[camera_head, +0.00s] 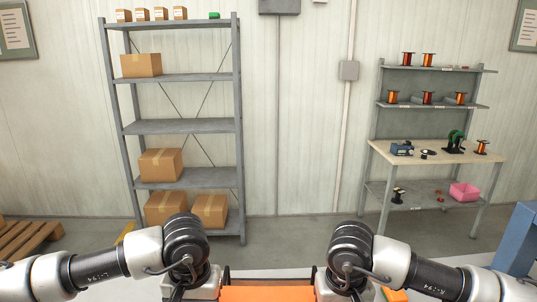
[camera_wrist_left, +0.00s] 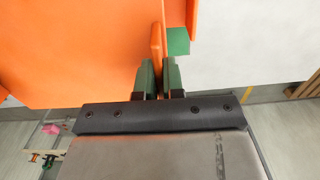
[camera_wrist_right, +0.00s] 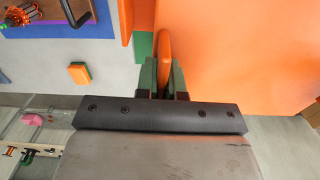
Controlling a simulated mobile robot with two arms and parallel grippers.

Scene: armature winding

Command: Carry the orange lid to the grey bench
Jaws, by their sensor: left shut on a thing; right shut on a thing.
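The orange lid (camera_head: 265,293) shows at the bottom middle of the head view, between my two wrists. In the left wrist view the lid (camera_wrist_left: 75,50) fills the upper left. My left gripper (camera_wrist_left: 158,78) is shut on an upright orange tab at its edge. In the right wrist view the lid (camera_wrist_right: 240,55) fills the upper right. My right gripper (camera_wrist_right: 163,78) is shut on a similar orange tab. Both fingertips are hidden in the head view. I cannot tell which surface is the grey bench; a pale grey top (camera_wrist_right: 50,65) lies below in the right wrist view.
A beige-topped workbench (camera_head: 400,155) with spools stands at the back right, a grey shelf rack (camera_head: 180,127) with cartons at the back left. A blue frame (camera_head: 522,235) is at the right edge. A small orange block (camera_wrist_right: 79,73) lies on the pale top.

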